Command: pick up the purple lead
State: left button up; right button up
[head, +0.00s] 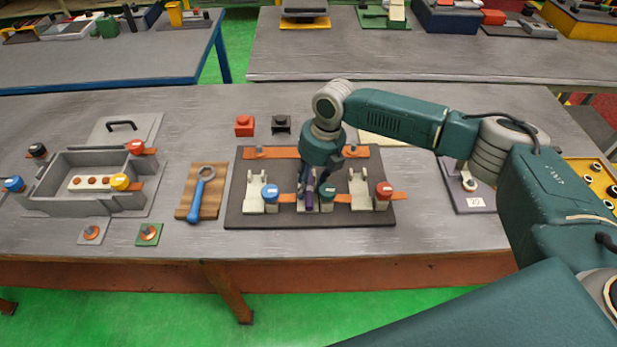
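The purple lead (309,201) stands upright on the dark stator board (240,214) at the middle of the table. My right gripper (308,188) reaches down from above, with its fingers around the lead's upper part. The fingers are small and partly hidden by my wrist, so I cannot tell whether they grip the lead. Blue (270,193), green (327,194) and red (384,191) capped leads stand on the same board. My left gripper is not in view.
A blue wrench (201,196) lies on a wooden board left of the stator board. A grey open box (88,178) with coloured terminals stands further left. Red (244,125) and black (281,124) blocks lie behind the board. The table's front strip is clear.

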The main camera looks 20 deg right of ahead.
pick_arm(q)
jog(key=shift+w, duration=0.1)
pick_arm(e)
jog(key=shift+f, duration=0.2)
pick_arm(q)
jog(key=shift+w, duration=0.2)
pick_arm(e)
grip_shut()
jog(key=shift+r, duration=0.1)
